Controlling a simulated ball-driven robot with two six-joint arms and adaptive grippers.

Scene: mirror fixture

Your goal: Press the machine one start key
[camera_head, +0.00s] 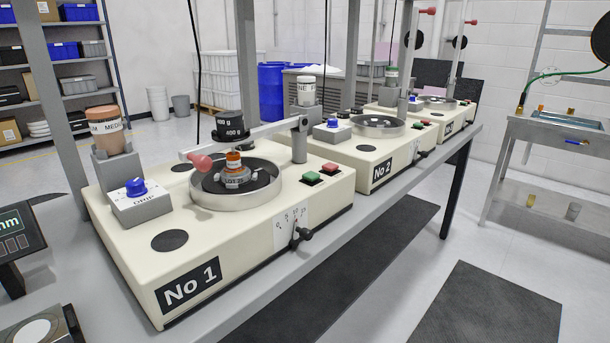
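Machine No 1 (130,268) is a cream box on the bench, with its label on the front. Its green key (311,177) and red key (330,168) sit side by side near the right front edge of its top. I cannot read any marking on the keys or tell whether one is pressed. A round metal bowl (214,204) holds a work piece with an orange top (233,157), under an arm with a pink-red knob (199,163). Neither of my grippers is in view.
A blue-knobbed drip box (141,208) and a black lever (301,236) are on machine one. Machines No 2 (365,160) and a third (446,117) stand behind along the bench. A display (15,228) is at the left edge.

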